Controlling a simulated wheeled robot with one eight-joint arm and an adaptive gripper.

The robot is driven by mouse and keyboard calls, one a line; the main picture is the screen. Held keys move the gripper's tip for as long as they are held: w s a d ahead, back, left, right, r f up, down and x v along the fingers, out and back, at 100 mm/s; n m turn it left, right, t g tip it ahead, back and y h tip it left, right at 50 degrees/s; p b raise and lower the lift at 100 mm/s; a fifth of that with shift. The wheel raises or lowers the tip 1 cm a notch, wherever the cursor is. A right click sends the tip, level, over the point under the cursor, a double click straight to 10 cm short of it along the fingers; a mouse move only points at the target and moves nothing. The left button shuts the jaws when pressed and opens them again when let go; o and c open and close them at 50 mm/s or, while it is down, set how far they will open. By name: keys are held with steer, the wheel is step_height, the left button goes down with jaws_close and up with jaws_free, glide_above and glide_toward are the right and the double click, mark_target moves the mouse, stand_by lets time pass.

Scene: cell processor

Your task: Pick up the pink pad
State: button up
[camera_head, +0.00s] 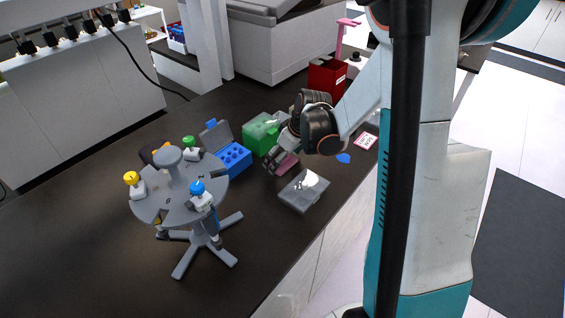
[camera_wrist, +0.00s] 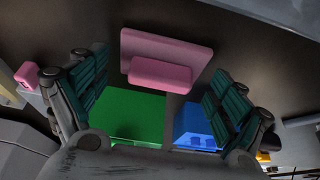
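The pink pad (camera_wrist: 170,47), a flat plate with a raised block on it, shows in the upper middle of the wrist view. My gripper (camera_wrist: 160,72) is open, with its dark teal finger pads wide apart on either side of the pad's block. I see no contact between the fingers and the pad. In the head view my gripper (camera_head: 277,160) is low over the dark bench, and a bit of the pink pad (camera_head: 288,164) shows beside it, partly hidden by the gripper.
A green box (camera_head: 261,133) and a blue tube rack (camera_head: 234,160) stand close to my gripper on its left. A clear-lidded grey box (camera_head: 303,191) is just in front. A grey carousel (camera_head: 180,202) stands further left. A red bin (camera_head: 327,79) stands behind.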

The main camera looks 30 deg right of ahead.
steer(key=c, duration=0.5)
steer(key=shift+o, duration=0.2)
steer(key=shift+r, duration=0.1)
step_height(320, 180, up, 20)
steer(key=p, duration=0.5)
steer(key=shift+p, duration=0.4)
steer(key=shift+o, duration=0.5)
steer(key=c, duration=0.7)
